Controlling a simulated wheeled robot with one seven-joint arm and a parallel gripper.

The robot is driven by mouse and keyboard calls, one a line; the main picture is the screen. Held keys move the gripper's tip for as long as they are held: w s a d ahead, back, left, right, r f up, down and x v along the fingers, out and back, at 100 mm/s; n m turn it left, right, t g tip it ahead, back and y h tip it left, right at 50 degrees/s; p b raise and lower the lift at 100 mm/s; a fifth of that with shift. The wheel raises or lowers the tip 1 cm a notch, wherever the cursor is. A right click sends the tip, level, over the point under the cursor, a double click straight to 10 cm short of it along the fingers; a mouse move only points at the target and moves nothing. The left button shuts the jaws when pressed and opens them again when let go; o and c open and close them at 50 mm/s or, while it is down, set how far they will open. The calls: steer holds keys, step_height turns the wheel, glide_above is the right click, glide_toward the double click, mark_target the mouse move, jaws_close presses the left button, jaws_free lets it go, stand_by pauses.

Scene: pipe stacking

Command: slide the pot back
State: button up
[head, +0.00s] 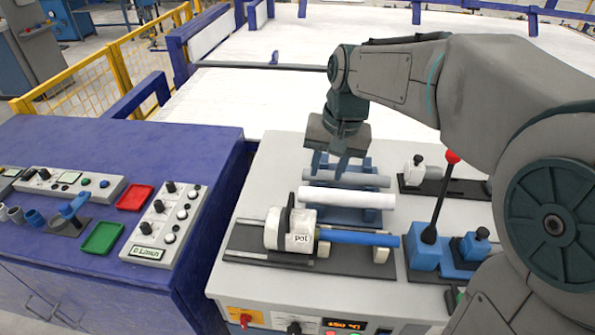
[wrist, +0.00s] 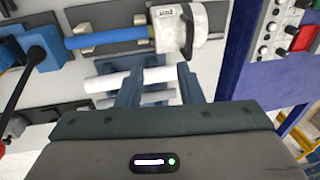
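The pot (head: 272,230) is a whitish cylinder with a "pot" label and a black handle. It sits on a dark rail (head: 245,240) on the grey bench; it also shows at the top of the wrist view (wrist: 200,25). A blue pipe (head: 355,238) lies on the rail with its left end at the pot; whether it enters the pot is unclear. My gripper (head: 329,172) is open, pointing down behind the pot, over the blue cradle with pale pipes. In the wrist view its two fingers (wrist: 158,70) are apart, with a white pipe (wrist: 130,78) showing beyond and between them.
The white pipe and a second pale pipe (head: 350,180) lie on the blue cradle (head: 340,215). A red-knobbed lever (head: 440,200) stands at the right. A blue cabinet (head: 60,150) with trays and button boxes is at the left.

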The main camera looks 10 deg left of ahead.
glide_toward(290, 204)
steer(key=shift+g+y, duration=0.3)
steer(key=shift+g, duration=0.1)
steer(key=f, duration=0.2)
steer(key=f+p, duration=0.1)
steer(key=f, duration=0.2)
steer(key=a+f, duration=0.1)
steer(key=f, duration=0.2)
steer(key=shift+w, duration=0.35)
jaws_close()
